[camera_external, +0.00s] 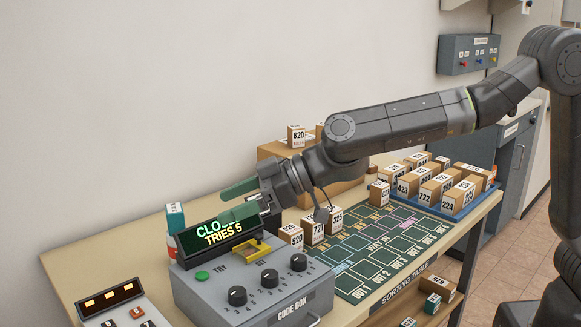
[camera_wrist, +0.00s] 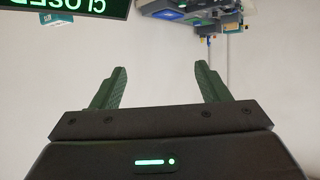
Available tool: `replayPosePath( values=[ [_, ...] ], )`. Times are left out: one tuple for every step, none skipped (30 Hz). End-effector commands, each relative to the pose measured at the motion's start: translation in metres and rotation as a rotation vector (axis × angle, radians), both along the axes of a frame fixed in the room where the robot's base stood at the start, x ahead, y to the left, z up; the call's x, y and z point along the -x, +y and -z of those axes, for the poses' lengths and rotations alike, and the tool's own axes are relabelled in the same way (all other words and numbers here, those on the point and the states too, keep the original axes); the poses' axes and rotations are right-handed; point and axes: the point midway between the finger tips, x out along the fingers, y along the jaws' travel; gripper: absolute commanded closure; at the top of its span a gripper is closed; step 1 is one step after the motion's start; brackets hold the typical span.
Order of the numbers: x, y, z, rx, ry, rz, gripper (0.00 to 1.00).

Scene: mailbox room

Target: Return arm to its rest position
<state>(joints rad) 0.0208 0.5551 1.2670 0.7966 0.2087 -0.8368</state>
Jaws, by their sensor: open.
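My gripper (camera_external: 246,196) is at the end of my arm, reaching left across the sorting table (camera_external: 90,252). Its green fingers hang just over the display of the grey code box (camera_external: 290,285). The display (camera_external: 218,232) reads "CLO..." and "TRIES 5", partly hidden by a finger. In the wrist view the two fingers (camera_wrist: 156,88) stand wide apart with nothing between them. A green sign reading CLOSED (camera_wrist: 70,5) shows mirrored at the top left there.
Numbered boxes (camera_external: 313,228) stand right of the code box, near a green sorting mat (camera_external: 352,285). A blue tray (camera_external: 455,213) holds several boxes at the right. A cardboard box (camera_external: 270,150) stands behind my wrist. A keypad unit (camera_external: 115,308) is at lower left.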

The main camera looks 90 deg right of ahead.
Motion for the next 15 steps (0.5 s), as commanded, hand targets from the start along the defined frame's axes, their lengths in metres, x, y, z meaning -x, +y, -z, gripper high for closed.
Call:
replayPosePath(
  values=[
    [0.009,0.004,0.001,0.001,0.000,0.004,0.31],
    [0.014,0.005,0.002,0.000,-0.001,0.010,0.31],
    [0.020,0.006,0.003,0.000,-0.002,0.015,0.31],
    [0.025,0.007,0.004,-0.001,-0.002,0.020,0.31],
    [0.030,0.008,0.004,0.000,-0.004,0.025,0.31],
    [0.037,0.010,0.006,0.000,-0.004,0.029,0.31],
    [0.041,0.011,0.006,0.001,-0.005,0.034,0.31],
    [0.046,0.010,0.008,0.000,-0.005,0.041,0.31],
    [0.053,0.011,0.009,0.000,-0.005,0.049,0.31],
    [0.058,0.011,0.010,0.000,-0.007,0.055,0.31],
    [0.062,0.011,0.012,0.000,-0.005,0.059,0.31],
    [0.068,0.011,0.013,0.000,-0.006,0.067,0.31],
    [0.073,0.010,0.014,0.000,-0.006,0.073,0.31],
    [0.076,0.009,0.015,0.000,-0.006,0.080,0.31],
    [0.081,0.007,0.017,0.000,-0.005,0.088,0.31]
  ],
)
